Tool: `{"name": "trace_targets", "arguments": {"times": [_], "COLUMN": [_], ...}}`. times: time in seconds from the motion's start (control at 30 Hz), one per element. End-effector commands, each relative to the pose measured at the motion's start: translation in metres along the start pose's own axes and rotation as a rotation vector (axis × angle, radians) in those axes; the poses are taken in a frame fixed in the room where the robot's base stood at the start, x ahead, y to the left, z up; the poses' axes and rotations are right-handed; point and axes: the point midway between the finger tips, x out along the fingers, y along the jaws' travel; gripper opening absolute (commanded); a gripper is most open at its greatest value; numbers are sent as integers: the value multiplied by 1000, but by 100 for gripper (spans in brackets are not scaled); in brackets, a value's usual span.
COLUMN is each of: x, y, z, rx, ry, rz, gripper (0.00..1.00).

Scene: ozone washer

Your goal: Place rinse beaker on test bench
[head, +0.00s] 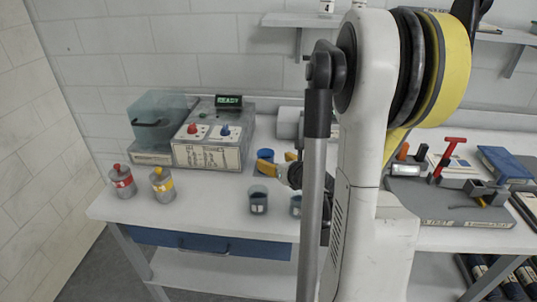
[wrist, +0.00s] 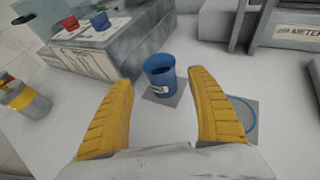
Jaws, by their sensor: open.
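A blue beaker (wrist: 160,76) with a white label stands upright on a small grey square mat in the wrist view, beyond and between my fingertips and apart from them. What seems to be the same blue beaker (head: 265,155) shows behind my gripper in the head view. My gripper (head: 274,164) has yellow fingers, spread open and empty; they also show in the wrist view (wrist: 163,78). Two dark beakers with pale labels, one left (head: 258,200) and one right (head: 296,206), stand nearer the front of the white bench (head: 215,205). I cannot tell which beaker is the rinse beaker.
A washer unit (head: 208,155) with red and blue knobs and a green READY sign stands behind left. Red-banded (head: 122,182) and yellow-banded (head: 162,185) canisters stand at left. A grey tray (head: 435,207) with tools lies right. A second mat with a blue ring (wrist: 243,113) is beside my right finger.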

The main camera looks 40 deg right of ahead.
Motion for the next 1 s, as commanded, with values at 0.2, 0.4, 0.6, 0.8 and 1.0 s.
{"name": "trace_targets", "arguments": {"times": [0.2,0.4,0.6,0.8,1.0], "x": [-34,-40,-47,-95,-173], "y": [-1,4,70,179,245], "z": [1,0,10,9,-9], "rx": [0,-22,-492,-1446,-2432], "ry": [0,4,69,70,-120], "rz": [-2,6,132,411,708], "gripper": [68,68,68,68,68]}}
